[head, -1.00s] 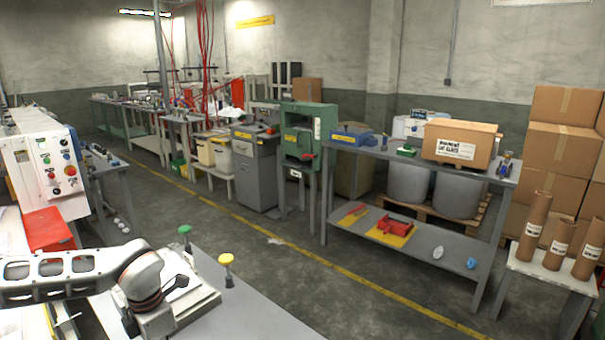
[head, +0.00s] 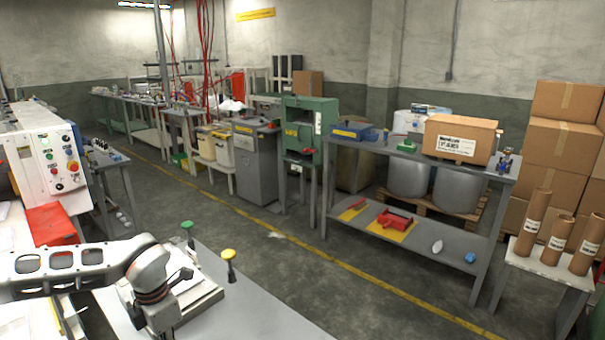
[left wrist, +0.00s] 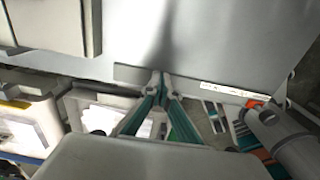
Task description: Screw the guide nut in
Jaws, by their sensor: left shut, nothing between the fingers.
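I cannot pick out a guide nut for certain in either view. In the head view, my left arm comes in from the left over the near grey table (head: 252,312), and its fingertips are not clear there. Beside the wrist lies a flat pale block (head: 203,295) on that table. A green-topped post (head: 188,230) and a yellow-topped post (head: 229,255) stand by the block. In the left wrist view my left gripper (left wrist: 161,77) is shut and empty, its tips together against a grey surface behind. My right gripper is not in view.
A white control cabinet (head: 50,160) with buttons and a red part stands at the left. Across the floor is a grey shelf table (head: 405,235) with a cardboard box (head: 460,140). Cardboard tubes (head: 535,222) stand at the right. The aisle floor between is clear.

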